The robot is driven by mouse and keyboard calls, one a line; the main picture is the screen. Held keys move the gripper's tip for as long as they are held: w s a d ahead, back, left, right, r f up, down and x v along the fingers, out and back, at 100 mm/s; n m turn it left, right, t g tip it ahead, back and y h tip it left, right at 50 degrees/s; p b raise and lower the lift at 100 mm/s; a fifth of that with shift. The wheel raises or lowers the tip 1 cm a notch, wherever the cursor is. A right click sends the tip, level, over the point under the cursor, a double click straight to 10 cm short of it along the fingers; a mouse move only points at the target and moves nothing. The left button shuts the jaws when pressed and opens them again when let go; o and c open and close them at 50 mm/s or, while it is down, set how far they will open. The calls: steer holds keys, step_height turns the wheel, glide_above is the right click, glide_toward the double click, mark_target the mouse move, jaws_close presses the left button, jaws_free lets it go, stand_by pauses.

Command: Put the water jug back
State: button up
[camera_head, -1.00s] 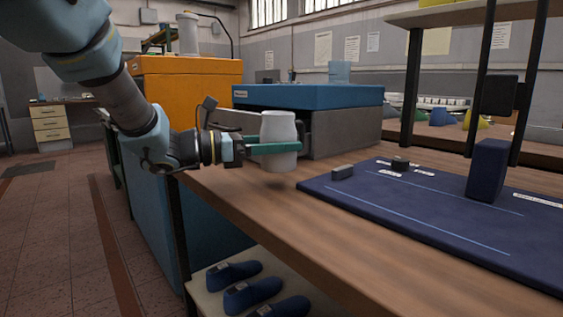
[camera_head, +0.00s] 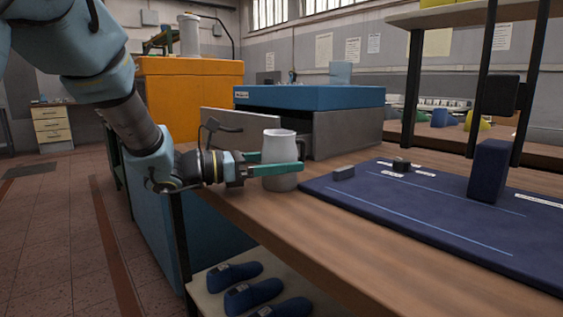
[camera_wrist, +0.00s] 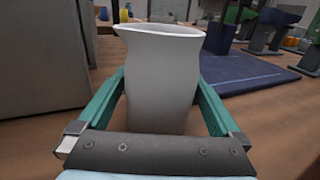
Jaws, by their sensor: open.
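The water jug (camera_head: 281,148) is a pale grey-white pitcher with a spout, upright on the wooden bench near its left edge. My gripper (camera_head: 278,169) has green fingers, one on each side of the jug's lower part. The wrist view shows the jug (camera_wrist: 160,85) between the two fingers (camera_wrist: 160,108), with its rim and open mouth facing up. The fingers are open, with a small gap visible beside the jug.
A blue-topped grey machine (camera_head: 350,125) stands just behind the jug. A dark blue mat (camera_head: 420,215) with small blocks and a tall blue block (camera_head: 488,170) lies to the right. The bench (camera_head: 290,215) is clear in front. Blue shoe lasts (camera_head: 252,293) sit on a shelf below.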

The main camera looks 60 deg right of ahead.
steer(key=shift+r, duration=0.1)
steer(key=b+v, duration=0.1)
steer(key=v, duration=1.1)
